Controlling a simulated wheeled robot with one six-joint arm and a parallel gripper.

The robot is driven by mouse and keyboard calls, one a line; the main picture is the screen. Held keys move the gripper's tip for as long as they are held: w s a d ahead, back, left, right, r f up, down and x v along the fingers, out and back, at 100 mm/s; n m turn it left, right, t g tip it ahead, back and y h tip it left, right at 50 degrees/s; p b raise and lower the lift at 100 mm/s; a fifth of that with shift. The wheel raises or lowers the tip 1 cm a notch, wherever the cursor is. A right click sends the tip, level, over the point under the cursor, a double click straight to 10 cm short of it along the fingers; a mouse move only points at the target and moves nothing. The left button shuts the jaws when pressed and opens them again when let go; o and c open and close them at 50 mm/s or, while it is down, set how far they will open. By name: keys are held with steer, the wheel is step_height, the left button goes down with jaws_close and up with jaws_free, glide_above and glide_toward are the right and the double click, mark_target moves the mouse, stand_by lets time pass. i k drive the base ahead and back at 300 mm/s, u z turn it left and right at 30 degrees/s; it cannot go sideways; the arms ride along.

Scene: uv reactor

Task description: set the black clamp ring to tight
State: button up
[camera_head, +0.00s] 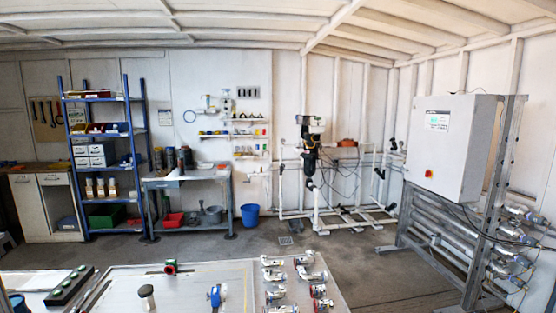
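A tall black vessel (311,162) with a grey and black head (310,124) stands at the back wall, right of the middle, among white pipes. A black band (308,142) shows below the head; I cannot tell whether it is the clamp ring, nor how tight it is. My gripper is not in view.
A bench (240,268) with valves and fittings crosses the foreground. A grey cabinet (450,145) on a metal frame with pipes stands at right. A blue bucket (250,216) stands near a grey table (160,184). Grey floor (350,258) lies open before the white pipework (340,222).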

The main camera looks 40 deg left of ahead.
mark_target(308, 156)
steer(key=u, duration=0.75)
steer(key=k, duration=0.5)
steer(key=z, duration=0.75)
steer(key=i, duration=1)
steer(key=u, duration=0.25)
steer(key=i, duration=2.85)
steer(key=u, duration=1.5)
steer(key=i, duration=2.2)
steer(key=u, duration=0.15)
steer(key=i, duration=3)
steer(key=z, duration=0.05)
